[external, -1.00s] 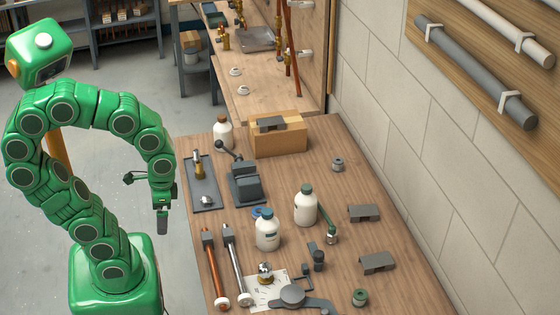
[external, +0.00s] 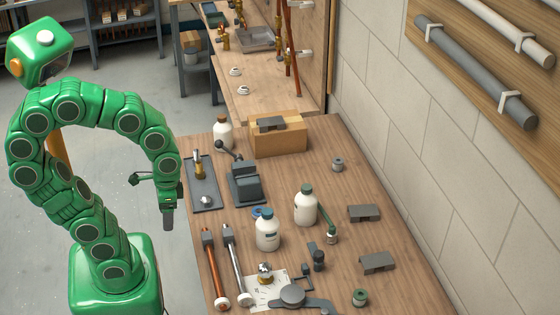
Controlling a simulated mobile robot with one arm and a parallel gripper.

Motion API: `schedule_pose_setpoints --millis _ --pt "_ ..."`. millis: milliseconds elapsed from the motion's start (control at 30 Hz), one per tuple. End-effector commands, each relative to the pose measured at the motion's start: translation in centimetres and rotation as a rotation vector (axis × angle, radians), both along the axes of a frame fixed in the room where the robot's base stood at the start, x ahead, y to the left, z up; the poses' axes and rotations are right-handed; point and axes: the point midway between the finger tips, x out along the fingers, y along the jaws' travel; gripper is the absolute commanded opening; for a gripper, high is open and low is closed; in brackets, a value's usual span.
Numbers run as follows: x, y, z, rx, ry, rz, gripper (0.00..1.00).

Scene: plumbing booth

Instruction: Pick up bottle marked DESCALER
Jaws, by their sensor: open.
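Three white bottles stand upright on the wooden bench. One with a green cap (external: 305,207) is near the middle, one with a blue cap (external: 267,233) is in front and left of it, and one with a brown cap (external: 223,134) is at the back left by a cardboard box. Their labels are too small to read, so I cannot tell which is marked DESCALER. My gripper (external: 168,220) hangs pointing down at the bench's left side, apart from all the bottles. It is open and empty.
A grey vise (external: 246,185) and a dark tray (external: 204,186) with brass fittings lie between my gripper and the back bottle. Two pipe tools (external: 212,265) lie at the front left. The cardboard box (external: 279,140) stands at the back.

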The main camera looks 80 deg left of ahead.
Motion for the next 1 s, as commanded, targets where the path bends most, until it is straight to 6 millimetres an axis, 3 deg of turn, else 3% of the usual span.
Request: schedule_pose_setpoints --millis 200,467,767,1000 --pt "5.3 -0.4 -1.4 -0.080 -0.073 0.063 0.66" --pt "10.5 0.6 -2.8 -0.132 -0.151 0.138 0.66" --pt "15.3 -1.8 -2.5 -0.322 -0.212 -0.114 0.66" --pt "20.7 -2.4 -2.0 -0.494 -0.337 -0.319 0.66"
